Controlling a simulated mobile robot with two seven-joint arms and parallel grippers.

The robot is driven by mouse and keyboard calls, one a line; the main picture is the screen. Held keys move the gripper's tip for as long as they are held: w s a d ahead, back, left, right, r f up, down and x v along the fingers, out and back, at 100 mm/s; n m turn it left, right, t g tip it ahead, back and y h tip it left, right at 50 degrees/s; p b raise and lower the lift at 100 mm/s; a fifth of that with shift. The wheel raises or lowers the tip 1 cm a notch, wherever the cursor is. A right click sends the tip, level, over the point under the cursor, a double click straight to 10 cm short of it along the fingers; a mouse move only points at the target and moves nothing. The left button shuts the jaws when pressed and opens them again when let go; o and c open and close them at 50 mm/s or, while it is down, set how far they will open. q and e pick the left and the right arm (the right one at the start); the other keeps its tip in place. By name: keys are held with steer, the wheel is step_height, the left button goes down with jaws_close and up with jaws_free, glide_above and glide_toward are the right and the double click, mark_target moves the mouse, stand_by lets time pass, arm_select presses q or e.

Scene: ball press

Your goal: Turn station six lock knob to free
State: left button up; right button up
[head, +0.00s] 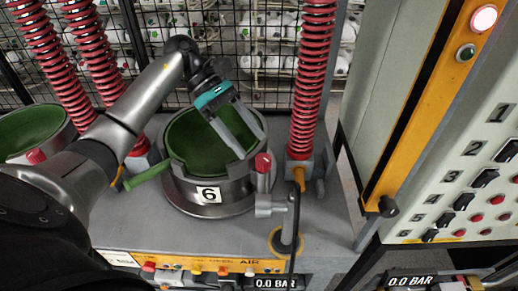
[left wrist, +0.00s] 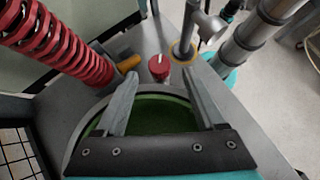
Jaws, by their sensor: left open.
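The station six lock knob (head: 263,162) is a small red knob with a white mark. It sits on a grey post at the right front rim of the round green-lined pot (head: 208,195) labelled 6. My left gripper (head: 251,147) is open and points down over the pot's right side, its fingertips close to the knob. In the left wrist view the knob (left wrist: 158,68) shows between the two fingertips, slightly beyond them, with no clear contact. The white mark points away from the gripper there. My right gripper is not in view.
Red coil springs (head: 313,75) stand behind and right of the pot. A green handle (head: 148,172) sticks out at its left. A grey lever pipe (head: 290,220) stands just right of the knob. A button panel (head: 480,180) is at the far right.

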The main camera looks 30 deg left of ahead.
mark_target(262, 157)
arm_select(q)
steer(key=shift+p+x, duration=0.35)
steer(key=shift+x, duration=1.9)
jaws_close()
